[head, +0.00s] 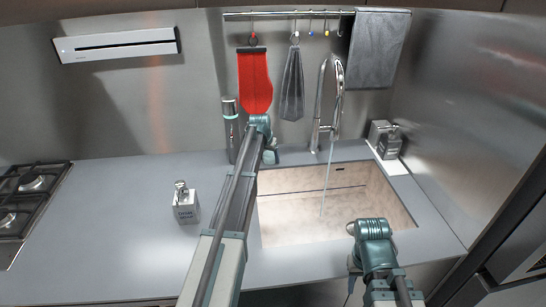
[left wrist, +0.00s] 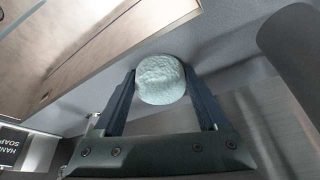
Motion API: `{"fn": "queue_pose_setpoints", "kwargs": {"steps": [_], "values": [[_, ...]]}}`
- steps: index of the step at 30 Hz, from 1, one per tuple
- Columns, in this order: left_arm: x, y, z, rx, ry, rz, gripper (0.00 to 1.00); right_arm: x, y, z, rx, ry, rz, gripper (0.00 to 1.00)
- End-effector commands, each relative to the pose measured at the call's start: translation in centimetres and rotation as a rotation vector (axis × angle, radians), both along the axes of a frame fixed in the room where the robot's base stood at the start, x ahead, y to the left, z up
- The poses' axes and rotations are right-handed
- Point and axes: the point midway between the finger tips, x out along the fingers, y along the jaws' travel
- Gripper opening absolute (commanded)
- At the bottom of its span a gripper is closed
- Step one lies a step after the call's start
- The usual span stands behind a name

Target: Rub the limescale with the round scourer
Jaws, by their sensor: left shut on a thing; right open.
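The round scourer (left wrist: 160,80) is a pale green rough disc. My left gripper (left wrist: 161,92) is shut on it, with one finger on each side. In the head view, my left gripper (head: 270,156) is at the back left corner of the sink, by the counter behind it; the scourer is hard to make out there. I cannot tell whether the scourer touches the counter. The sink basin (head: 285,225) has a mottled beige, chalky-looking surface, which looks like limescale. My right gripper (head: 354,268) is open and empty at the sink's front right edge.
Water runs from the tap (head: 318,125) into the sink. A dark cylinder (head: 231,130) stands close left of my left gripper. A soap bottle (head: 186,205) stands on the counter, left of the arm. A second dispenser (head: 391,142) stands back right. Cloths hang from a rail (head: 270,14).

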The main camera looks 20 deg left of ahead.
Motion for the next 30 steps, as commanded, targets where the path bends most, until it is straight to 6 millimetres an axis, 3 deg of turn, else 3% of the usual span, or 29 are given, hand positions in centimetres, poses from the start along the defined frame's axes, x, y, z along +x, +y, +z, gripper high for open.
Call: {"fn": "queue_pose_setpoints", "kwargs": {"steps": [6,17,30], "values": [[-1.0,1.6,0.1,-0.001,0.0,0.002,0.31,0.0,0.0,0.1,0.0,0.0,0.0,0.46],[-1.0,1.8,0.2,-0.001,-0.001,0.0,0.31,0.0,0.0,0.2,0.0,0.0,0.0,0.46],[-1.0,1.8,3.9,-0.001,-0.001,0.0,0.31,0.0,0.0,3.9,0.0,0.0,0.0,0.46]]}}
